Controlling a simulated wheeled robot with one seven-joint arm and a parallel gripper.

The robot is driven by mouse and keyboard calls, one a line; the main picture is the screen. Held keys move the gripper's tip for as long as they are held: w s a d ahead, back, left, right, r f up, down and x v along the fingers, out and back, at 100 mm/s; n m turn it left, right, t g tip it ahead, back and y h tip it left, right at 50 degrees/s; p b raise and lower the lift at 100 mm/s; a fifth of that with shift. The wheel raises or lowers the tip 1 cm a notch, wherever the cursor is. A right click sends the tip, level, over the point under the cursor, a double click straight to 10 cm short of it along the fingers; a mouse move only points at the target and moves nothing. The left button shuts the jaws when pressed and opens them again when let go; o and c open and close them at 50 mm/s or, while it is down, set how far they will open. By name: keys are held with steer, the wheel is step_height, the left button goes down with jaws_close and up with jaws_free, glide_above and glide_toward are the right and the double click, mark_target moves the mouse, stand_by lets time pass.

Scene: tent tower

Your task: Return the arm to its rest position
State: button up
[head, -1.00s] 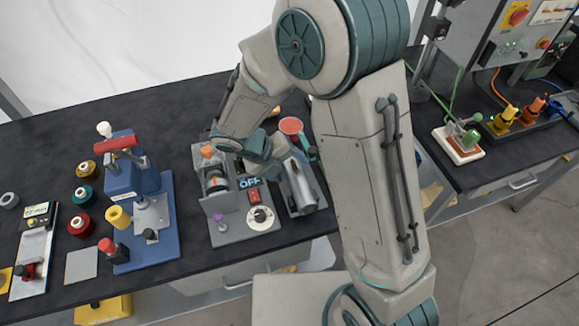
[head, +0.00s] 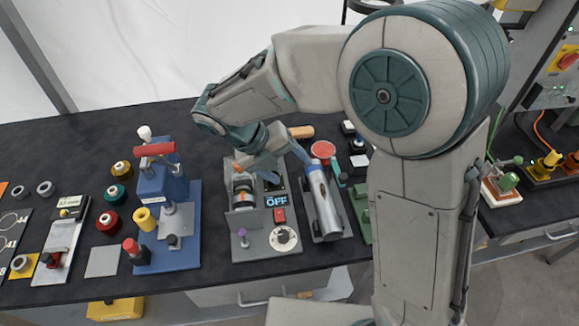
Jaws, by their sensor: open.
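My arm reaches from the right side of the head view over the black bench (head: 60,145). Its forearm bends down to the left. My gripper (head: 273,160) is open at the end of the wrist, pointing down. It hangs over the back of a grey machine (head: 243,222) with a blue "OFF" display and beside a silver cylinder (head: 321,198) on a grey base. No object shows between the fingers. The fingertips partly blend with the parts behind them, so I cannot tell their exact gap or height.
A blue press (head: 165,205) with a red handle stands left of the machine. Several coloured spools (head: 116,194) lie further left. A red round disc (head: 322,150) and small blocks lie near the wrist. A second bench with a green-handled device (head: 502,183) is at the right.

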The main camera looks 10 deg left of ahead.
steer(key=shift+d, duration=0.1)
stand_by(0.3)
steer(key=s+d+r+n+y, duration=0.2)
steer(key=d+n, duration=0.5)
steer(key=n, duration=0.4)
steer(key=s+d+r+n+t+y, duration=0.1)
steer(key=s+d+n, duration=0.4)
steer(key=n, duration=0.6)
steer(key=s+d+r+n+y, duration=0.3)
steer(key=d+n, duration=0.5)
steer(key=n, duration=0.2)
steer(key=shift+s+d+r+n+t+y, duration=0.3)
steer(key=shift+s+d+r+n+t, duration=0.05)
steer(key=shift+d+n+t, duration=0.05)
